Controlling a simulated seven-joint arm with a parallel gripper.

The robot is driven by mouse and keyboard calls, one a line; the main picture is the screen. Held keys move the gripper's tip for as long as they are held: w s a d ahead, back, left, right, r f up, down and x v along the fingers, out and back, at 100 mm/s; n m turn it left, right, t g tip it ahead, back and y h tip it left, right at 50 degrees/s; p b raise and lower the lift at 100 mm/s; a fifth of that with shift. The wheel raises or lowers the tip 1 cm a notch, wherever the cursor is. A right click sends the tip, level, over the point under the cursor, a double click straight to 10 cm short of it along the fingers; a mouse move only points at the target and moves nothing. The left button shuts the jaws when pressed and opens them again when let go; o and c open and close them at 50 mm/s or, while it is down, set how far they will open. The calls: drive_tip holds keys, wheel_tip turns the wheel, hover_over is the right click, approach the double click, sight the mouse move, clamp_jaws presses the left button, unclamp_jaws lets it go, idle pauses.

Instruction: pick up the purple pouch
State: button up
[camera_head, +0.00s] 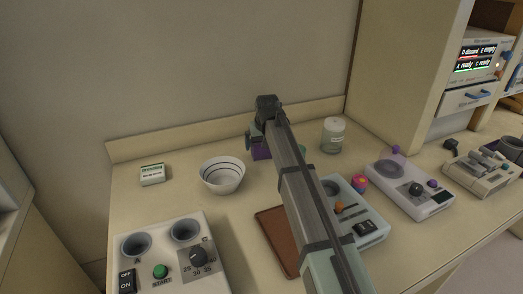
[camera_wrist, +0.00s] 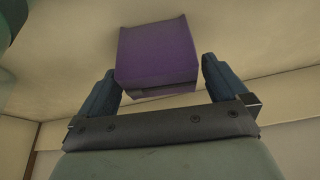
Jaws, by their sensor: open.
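The purple pouch (camera_wrist: 157,52) shows large in the wrist view, a boxy purple shape with a darker lower side. In the head view only a small part of the pouch (camera_head: 262,153) shows, beside my arm and right of the white bowl; my arm hides the rest. My gripper (camera_wrist: 158,78) is open, with one dark blue finger on each side of the pouch. Whether the fingers touch it I cannot tell. In the head view my gripper (camera_head: 256,132) is at the back of the counter, mostly hidden by its own wrist.
A white bowl (camera_head: 223,176) with dark rings stands left of the pouch. A lidded jar (camera_head: 333,134) stands to the right. A small white-green box (camera_head: 152,174) lies at the left. A brown tray (camera_head: 272,232) and several devices, including one with cups (camera_head: 167,270), fill the front.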

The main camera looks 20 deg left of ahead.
drive_tip(key=c, duration=0.9)
drive_tip(key=shift+o, duration=0.2)
drive_tip(key=shift+r, duration=0.15)
